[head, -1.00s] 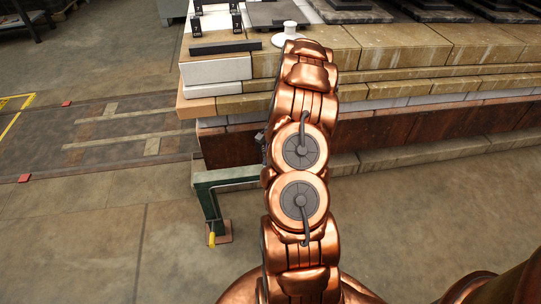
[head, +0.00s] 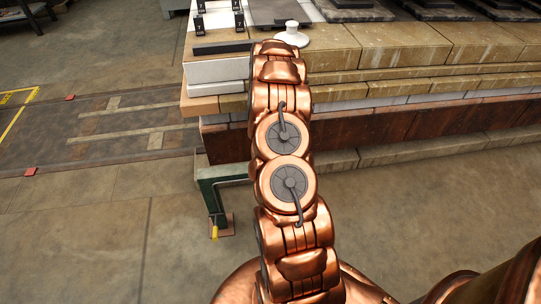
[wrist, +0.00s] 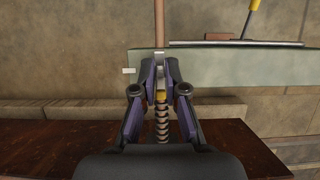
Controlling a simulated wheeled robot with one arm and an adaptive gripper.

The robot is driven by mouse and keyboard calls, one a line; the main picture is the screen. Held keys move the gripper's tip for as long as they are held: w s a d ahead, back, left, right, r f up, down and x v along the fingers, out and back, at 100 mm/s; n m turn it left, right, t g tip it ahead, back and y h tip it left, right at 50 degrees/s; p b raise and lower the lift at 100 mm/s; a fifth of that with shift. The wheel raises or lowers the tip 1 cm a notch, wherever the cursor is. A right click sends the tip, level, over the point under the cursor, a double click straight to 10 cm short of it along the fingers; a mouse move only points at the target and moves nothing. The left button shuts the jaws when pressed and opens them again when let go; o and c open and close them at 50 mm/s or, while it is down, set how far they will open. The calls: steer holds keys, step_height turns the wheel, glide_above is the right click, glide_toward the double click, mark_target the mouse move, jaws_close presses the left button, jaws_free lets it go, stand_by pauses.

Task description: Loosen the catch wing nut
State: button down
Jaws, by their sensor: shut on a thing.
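My gripper (wrist: 159,68) shows in the wrist view, its two fingers close together at the tips. They are shut on a small pale grey piece (wrist: 159,58), which looks like the catch wing nut; the fingers hide most of it. A brown rod (wrist: 159,25) rises beyond the tips, in line with them. A coiled, screw-like shaft (wrist: 162,125) with a yellow band (wrist: 161,96) lies between the fingers. The green beam (wrist: 225,68) runs across just behind the fingertips. In the head view, my arm hides the gripper and the nut; the green bracket (head: 207,188) shows beside the arm.
A yellow handle (wrist: 254,6) stands beyond the beam at upper right. A stepped stack of pale blocks (head: 400,45) fills the upper right of the head view, with a white knob (head: 291,35) on top. Floor (head: 90,240) at lower left is clear.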

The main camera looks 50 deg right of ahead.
steer(key=shift+s+n, duration=0.1)
steer(key=shift+n, duration=0.4)
steer(key=c, duration=1.2)
jaws_free()
steer(key=shift+w+v, duration=0.2)
steer(key=shift+v, duration=5.85)
steer(key=shift+a, duration=0.2)
